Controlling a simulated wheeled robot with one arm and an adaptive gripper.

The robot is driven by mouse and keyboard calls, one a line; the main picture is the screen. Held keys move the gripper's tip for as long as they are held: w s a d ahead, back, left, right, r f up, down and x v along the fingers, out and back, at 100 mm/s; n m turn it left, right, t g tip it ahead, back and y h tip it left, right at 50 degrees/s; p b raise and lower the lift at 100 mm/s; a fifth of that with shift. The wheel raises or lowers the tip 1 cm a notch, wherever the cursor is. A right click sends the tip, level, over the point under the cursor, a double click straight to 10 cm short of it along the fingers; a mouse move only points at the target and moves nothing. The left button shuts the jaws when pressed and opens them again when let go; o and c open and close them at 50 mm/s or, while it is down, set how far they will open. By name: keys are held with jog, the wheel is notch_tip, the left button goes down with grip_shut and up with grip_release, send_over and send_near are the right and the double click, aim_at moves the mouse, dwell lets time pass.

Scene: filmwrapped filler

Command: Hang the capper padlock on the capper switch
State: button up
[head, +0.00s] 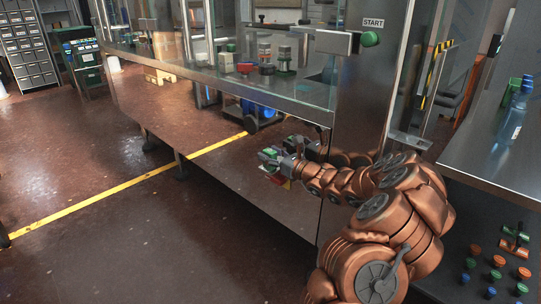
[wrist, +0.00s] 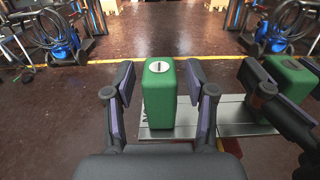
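The padlock (wrist: 159,97) is a green block with a keyhole disc on its upper face. In the wrist view it stands between the fingers of my gripper (wrist: 159,84), with a narrow gap on each side, so my gripper looks open around it. Its shackle is hidden. A silver plate (wrist: 152,134) lies under it, with red and yellow parts (wrist: 230,146) beside it; this looks like the switch, but whether the padlock hangs on it I cannot tell. The head view shows my gripper (head: 278,156) low by the machine's front panel, with the green padlock (head: 269,153) at its tip.
The polished front panel (head: 235,165) mirrors my gripper and the padlock.

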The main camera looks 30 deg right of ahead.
dwell(0.3)
jog(key=v, duration=1.2)
jog(key=shift+r, duration=0.1)
